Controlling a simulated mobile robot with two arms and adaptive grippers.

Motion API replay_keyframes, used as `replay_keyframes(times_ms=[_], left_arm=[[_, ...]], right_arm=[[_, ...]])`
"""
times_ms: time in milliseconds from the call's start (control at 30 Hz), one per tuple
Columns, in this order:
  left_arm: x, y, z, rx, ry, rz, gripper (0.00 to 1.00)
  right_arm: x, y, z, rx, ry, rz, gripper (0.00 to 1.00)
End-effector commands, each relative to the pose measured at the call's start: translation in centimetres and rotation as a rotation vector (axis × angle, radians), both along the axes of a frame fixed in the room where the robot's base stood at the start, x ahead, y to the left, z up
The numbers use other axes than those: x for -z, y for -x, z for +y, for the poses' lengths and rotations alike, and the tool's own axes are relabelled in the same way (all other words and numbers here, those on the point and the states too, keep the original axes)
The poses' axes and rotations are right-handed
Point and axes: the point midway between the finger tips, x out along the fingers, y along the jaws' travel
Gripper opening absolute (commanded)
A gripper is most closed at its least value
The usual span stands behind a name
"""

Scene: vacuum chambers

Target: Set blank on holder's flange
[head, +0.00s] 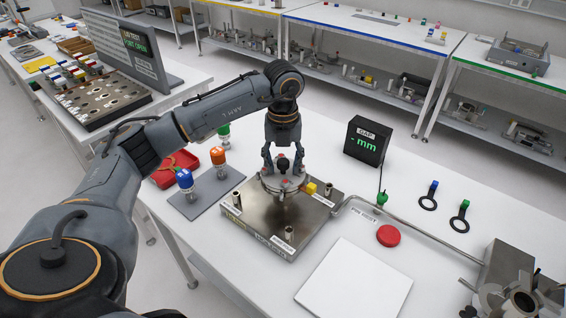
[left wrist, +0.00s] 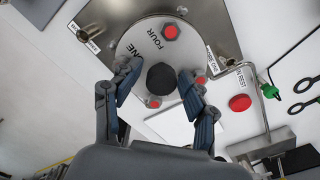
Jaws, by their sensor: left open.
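The blank (head: 271,186) is a round pale metal disc with a black knob (head: 283,164) and red-topped bolts. It sits level at the middle of the holder (head: 245,218), a steel block with short posts. In the left wrist view the blank (left wrist: 141,67) carries the words "FOUR" and "ONE". My left gripper (head: 283,167) is above the blank, pointing down, with its open fingers on either side of the knob. The left wrist view shows a gap between each finger and the knob (left wrist: 161,78). The flange under the blank is mostly hidden. My right gripper is out of view.
A display (head: 367,142) reading "GAP - mm" stands behind the holder. A red button (head: 388,236), white pad (head: 355,281) and thin pipe (head: 430,238) lie to the right. Colored fittings on a grey mat (head: 205,193) and a red tray (head: 163,178) stand left.

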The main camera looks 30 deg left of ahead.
Motion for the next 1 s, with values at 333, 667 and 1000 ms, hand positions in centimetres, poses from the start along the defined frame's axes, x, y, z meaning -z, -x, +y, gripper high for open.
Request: replay_keyframes(times_ms=[333,667,1000], left_arm=[[-1.7,0.0,0.0,0.001,0.001,-0.001,0.54],[-3.8,-0.1,0.0,0.000,0.001,-0.003,0.54],[-5.8,0.0,0.0,0.000,0.001,-0.003,0.54]], right_arm=[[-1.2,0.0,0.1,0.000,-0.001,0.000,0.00],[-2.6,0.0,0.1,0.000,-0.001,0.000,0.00],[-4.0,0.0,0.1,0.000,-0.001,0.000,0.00]])
